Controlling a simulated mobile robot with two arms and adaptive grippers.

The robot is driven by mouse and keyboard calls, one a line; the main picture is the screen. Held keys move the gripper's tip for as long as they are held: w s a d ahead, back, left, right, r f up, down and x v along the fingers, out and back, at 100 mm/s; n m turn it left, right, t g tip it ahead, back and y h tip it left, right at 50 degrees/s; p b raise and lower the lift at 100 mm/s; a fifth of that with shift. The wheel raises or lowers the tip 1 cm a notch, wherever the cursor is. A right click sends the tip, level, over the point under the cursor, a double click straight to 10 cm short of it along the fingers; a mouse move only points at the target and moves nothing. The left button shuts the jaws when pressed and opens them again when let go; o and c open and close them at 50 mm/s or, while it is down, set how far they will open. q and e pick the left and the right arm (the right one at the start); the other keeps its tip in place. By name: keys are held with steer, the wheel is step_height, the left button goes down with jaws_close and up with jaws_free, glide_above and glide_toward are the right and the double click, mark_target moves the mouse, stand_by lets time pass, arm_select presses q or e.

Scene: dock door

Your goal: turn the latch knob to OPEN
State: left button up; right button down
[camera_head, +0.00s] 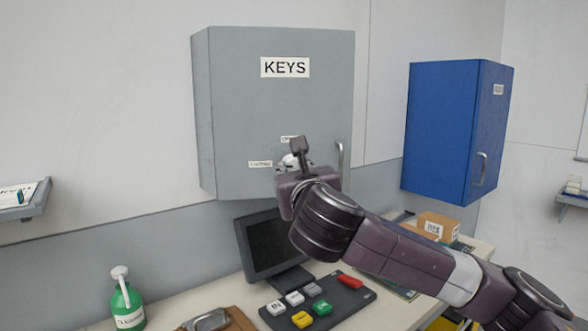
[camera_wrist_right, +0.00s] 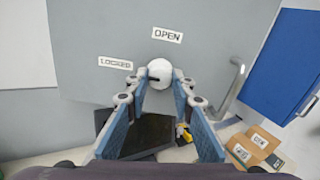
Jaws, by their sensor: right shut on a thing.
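The latch knob (camera_wrist_right: 160,72) is round and white, on the front of the grey KEYS cabinet (camera_head: 230,110). In the head view my right wrist and gripper (camera_head: 296,162) hide most of the knob. My left gripper is in neither view.
The cabinet's bar handle (camera_head: 340,160) is close to the right of my gripper. A blue cabinet (camera_head: 435,130) hangs further right. Below are a dark monitor (camera_head: 268,246), a block-covered panel (camera_head: 330,318), a green bottle (camera_head: 126,305) and a cardboard box (camera_head: 437,226).

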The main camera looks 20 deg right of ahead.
steer(key=shift+m, duration=0.3)
steer(key=m+p, duration=0.1)
steer(key=m, duration=0.2)
steer(key=shift+m, duration=0.3)
steer(key=m+p, duration=0.1)
steer(key=m, duration=0.3)
steer(key=shift+m, duration=0.3)
steer(key=m+p, duration=0.1)
steer(key=m, duration=0.3)
steer(key=shift+m+y+p, duration=0.3)
steer(key=shift+m+p, duration=0.2)
steer(key=shift+m, duration=1.9)
steer(key=c, duration=1.7)
jaws_free()
steer(key=shift+d, duration=0.1)
steer(key=shift+o, duration=0.2)
